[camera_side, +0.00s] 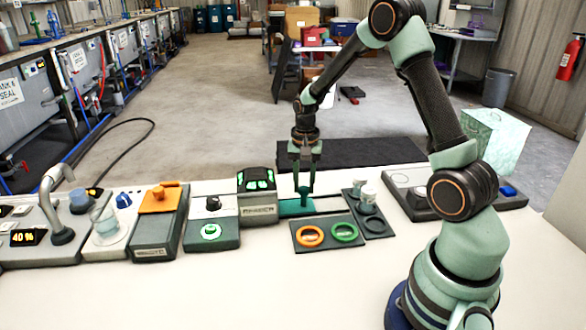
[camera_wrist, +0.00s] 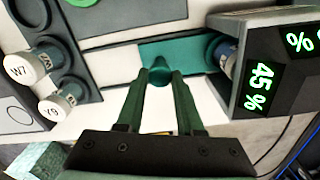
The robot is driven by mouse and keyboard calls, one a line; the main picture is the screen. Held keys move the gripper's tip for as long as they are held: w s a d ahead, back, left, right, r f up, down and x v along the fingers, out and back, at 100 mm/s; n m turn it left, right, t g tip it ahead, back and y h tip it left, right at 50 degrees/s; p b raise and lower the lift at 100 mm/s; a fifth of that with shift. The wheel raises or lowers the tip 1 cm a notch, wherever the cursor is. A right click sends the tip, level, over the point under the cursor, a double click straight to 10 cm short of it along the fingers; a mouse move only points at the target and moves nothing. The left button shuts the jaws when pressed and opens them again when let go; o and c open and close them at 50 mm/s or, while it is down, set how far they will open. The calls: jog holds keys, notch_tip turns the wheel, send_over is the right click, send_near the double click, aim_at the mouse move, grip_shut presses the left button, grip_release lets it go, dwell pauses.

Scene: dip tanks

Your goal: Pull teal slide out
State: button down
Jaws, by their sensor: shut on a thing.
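The teal slide (camera_side: 290,210) projects from the right side of the box with green digits (camera_side: 257,197). It lies flat along a pale strip. My gripper (camera_side: 304,190) points down and is shut on the slide's upright teal knob. In the wrist view the fingertips (camera_wrist: 160,78) close around the knob (camera_wrist: 160,66), and the slide's flat plate (camera_wrist: 193,52) runs right toward the display box (camera_wrist: 275,70). A dark blue vial (camera_wrist: 225,56) stands at the box end of the slide, partly cut off by the box. The slide's part inside the box is hidden.
A dark rack with white-capped vials (camera_side: 368,190) stands close right of my gripper. A plate with orange and green rings (camera_side: 327,234) lies in front. A knob unit (camera_side: 212,222) and an orange-topped unit (camera_side: 158,222) stand left. A black mat (camera_side: 350,153) lies behind.

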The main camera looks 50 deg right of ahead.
jog(key=s+d, duration=0.5)
jog(key=shift+s+d, duration=0.35)
jog(key=shift+d, duration=0.05)
jog(key=c, duration=0.5)
grip_release()
jog(key=shift+c, duration=0.2)
notch_tip(320, 180, up, 12)
jog(key=shift+a+r, duration=0.1)
